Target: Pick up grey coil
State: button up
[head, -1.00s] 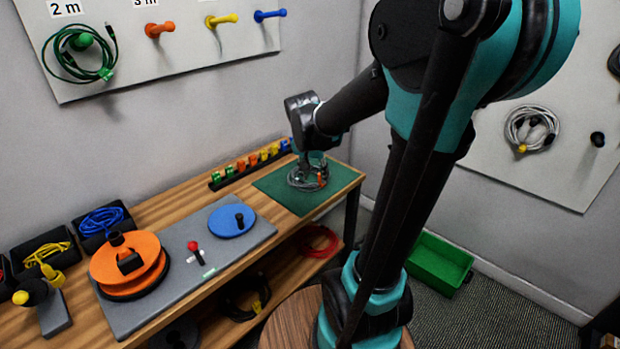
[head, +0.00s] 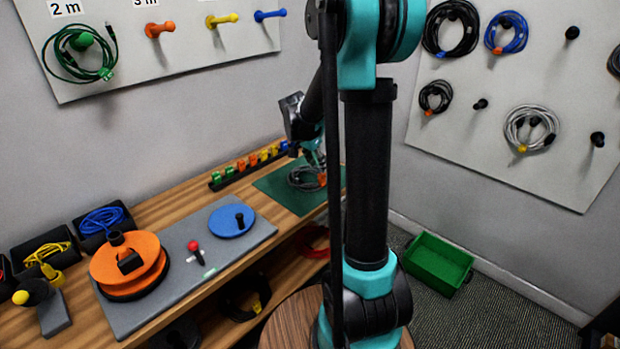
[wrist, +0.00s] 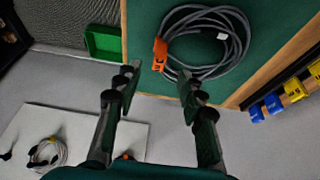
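A grey coil (head: 304,179) with an orange clip lies on the green mat at the far end of the workbench. In the wrist view the grey coil (wrist: 240,43) lies at the top, with its orange clip (wrist: 160,52) at its left side and a small white label on it. My gripper (wrist: 158,82) is open, with nothing between its fingers. The right fingertip overlaps the coil's near edge in that view; I cannot tell whether it touches. In the head view my gripper (head: 314,154) is just above the coil, partly hidden by my arm.
Another grey coil (head: 530,128) with a yellow clip hangs on the right wall board (head: 480,165). A row of coloured clips (head: 250,161) stands behind the mat (head: 277,190). An orange reel (head: 128,262) is on the bench's near end. A green bin (head: 438,264) is on the floor.

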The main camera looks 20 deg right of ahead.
aim_at(321, 173)
jog(key=shift+x, duration=3.4)
jog(key=shift+s, duration=0.1)
grip_shut()
